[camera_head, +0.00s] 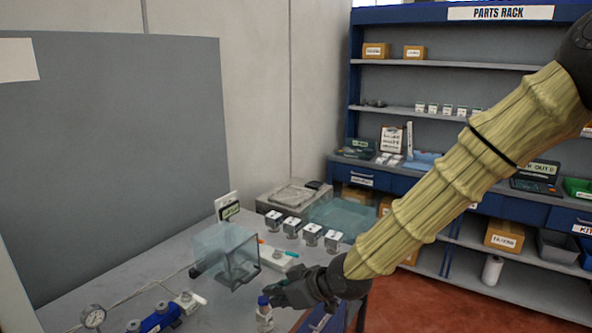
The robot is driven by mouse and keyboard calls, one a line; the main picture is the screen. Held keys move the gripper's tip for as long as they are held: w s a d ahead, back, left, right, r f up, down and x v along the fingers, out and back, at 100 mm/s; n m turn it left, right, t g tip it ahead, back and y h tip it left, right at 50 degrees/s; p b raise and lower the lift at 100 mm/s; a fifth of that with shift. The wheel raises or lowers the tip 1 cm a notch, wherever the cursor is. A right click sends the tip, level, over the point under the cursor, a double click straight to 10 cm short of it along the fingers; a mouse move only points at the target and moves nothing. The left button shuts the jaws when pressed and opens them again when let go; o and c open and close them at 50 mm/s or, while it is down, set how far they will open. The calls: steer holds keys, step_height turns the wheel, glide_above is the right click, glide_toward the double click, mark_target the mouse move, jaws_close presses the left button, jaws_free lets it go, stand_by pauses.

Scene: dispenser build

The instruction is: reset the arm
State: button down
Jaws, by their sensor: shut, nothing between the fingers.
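My arm comes in from the upper right of the head view in a ribbed tan sleeve and reaches down to the left. My dark gripper (285,292) is over the front edge area of the grey workbench (110,283). Its fingers point left and look closed, with nothing seen between them.
A clear box (226,254), several small white-topped blocks (292,226), a dial gauge (93,317) and a blue fixture (160,318) stand on the bench. The blue parts rack (455,14) is behind at right. Red floor (440,300) lies open between.

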steer(key=s+d+f+m+g+h, duration=0.1)
steer(key=s+d+f+m, duration=0.2)
steer(key=f, duration=0.5)
steer(key=s+d+f+m+h, duration=0.1)
steer(key=s+d+f, duration=0.3)
steer(key=f, duration=0.4)
steer(key=s+d+f+m+g+h, duration=0.1)
steer(key=s+d+f+m, duration=0.2)
steer(key=f, duration=0.5)
steer(key=s+d+f+m+g+h, duration=0.1)
steer(key=s+d+f+m+h, duration=0.1)
steer(key=s+d+f, duration=0.6)
steer(key=s+d+f+m+g+h, duration=0.2)
steer(key=s+d+f, duration=0.5)
steer(key=s, duration=1)
steer(key=shift+d+f+m+g+h+b, duration=0.3)
steer(key=shift+d+f+h, duration=0.1)
steer(key=shift+d+h, duration=0.65)
